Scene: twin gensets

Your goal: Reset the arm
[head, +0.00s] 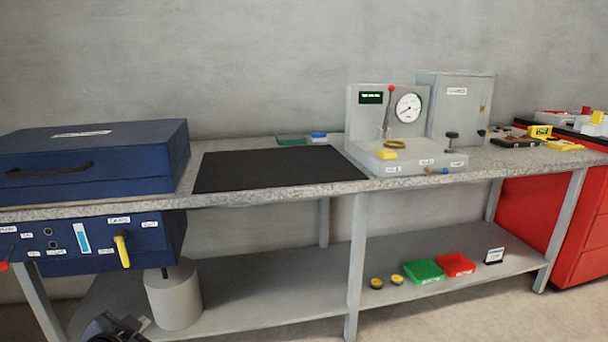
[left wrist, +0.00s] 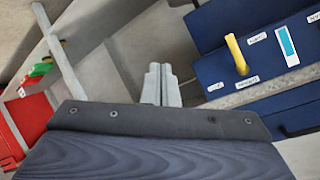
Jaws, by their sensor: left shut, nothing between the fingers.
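My left gripper (head: 118,328) is low at the bottom left of the head view, in front of the lower shelf and below the blue unit. In the left wrist view its two grey fingers (left wrist: 161,84) are together with nothing between them. The blue genset unit (head: 103,245) with a yellow lever (head: 122,249) hangs under the bench's left end. That lever also shows at upper right in the left wrist view (left wrist: 237,54), apart from the fingers. My right gripper is in neither view.
The stone-topped bench (head: 440,182) carries a blue case (head: 90,160), a black mat (head: 270,170) and a gauge stand (head: 385,110). A grey cylinder (head: 174,298), a green box (head: 424,271) and a red box (head: 456,264) stand on the lower shelf. A red cabinet (head: 545,225) is at right.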

